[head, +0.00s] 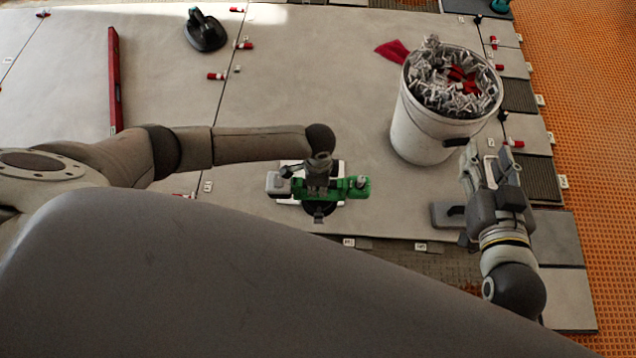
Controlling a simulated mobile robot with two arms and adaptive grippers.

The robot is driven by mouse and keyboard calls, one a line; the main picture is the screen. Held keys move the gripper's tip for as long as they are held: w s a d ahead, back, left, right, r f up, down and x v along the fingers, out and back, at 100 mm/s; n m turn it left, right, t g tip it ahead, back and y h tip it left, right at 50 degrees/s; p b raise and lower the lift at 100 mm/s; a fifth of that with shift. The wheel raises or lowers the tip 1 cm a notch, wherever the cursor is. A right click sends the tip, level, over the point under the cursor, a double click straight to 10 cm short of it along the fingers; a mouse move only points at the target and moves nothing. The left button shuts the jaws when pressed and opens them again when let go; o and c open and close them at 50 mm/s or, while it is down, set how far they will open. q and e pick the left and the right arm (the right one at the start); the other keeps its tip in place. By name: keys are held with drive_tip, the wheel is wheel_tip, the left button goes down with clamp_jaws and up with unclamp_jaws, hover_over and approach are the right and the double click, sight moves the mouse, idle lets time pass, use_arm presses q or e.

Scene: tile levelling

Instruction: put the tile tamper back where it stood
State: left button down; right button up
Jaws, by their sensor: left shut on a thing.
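The tile tamper (357,188), green with a pale grey block at its left end and a dark round pad beneath, is at the front middle of the large grey tiles. My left gripper (318,190) comes down over its middle and is shut on it. A white-edged patch (339,168) shows around and under the tamper. I cannot tell whether the pad touches the surface, as the tool hides it. My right gripper (456,178) is at the right, in front of the bucket, with its fingers apart and nothing visible between them.
A white bucket (418,128) full of clips and wedges stands at the right, with a red cloth (392,50) behind it. A red level (115,85) and a black suction cup (205,34) are at the back left. Red wedges line the tile joints. Tile between cup and bucket is clear.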

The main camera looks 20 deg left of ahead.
use_arm(q)
drive_tip(key=shift+r+p, duration=0.35)
drive_tip(key=shift+r, duration=0.1)
drive_tip(key=shift+r+p, duration=0.3)
drive_tip(key=shift+p, duration=0.05)
drive_tip(key=shift+r+p, duration=0.45)
drive_tip(key=shift+p, duration=0.05)
drive_tip(key=shift+r, duration=0.25)
use_arm(e)
drive_tip(key=s+d+f+g+h, duration=0.2)
drive_tip(key=s+d+f+g, duration=0.2)
drive_tip(key=s+f+g, duration=0.4)
drive_tip(key=shift+s+d+f, duration=0.2)
drive_tip(key=shift+s+f, duration=0.8)
drive_tip(key=shift+s, duration=0.2)
use_arm(q)
drive_tip(key=shift+w, duration=0.1)
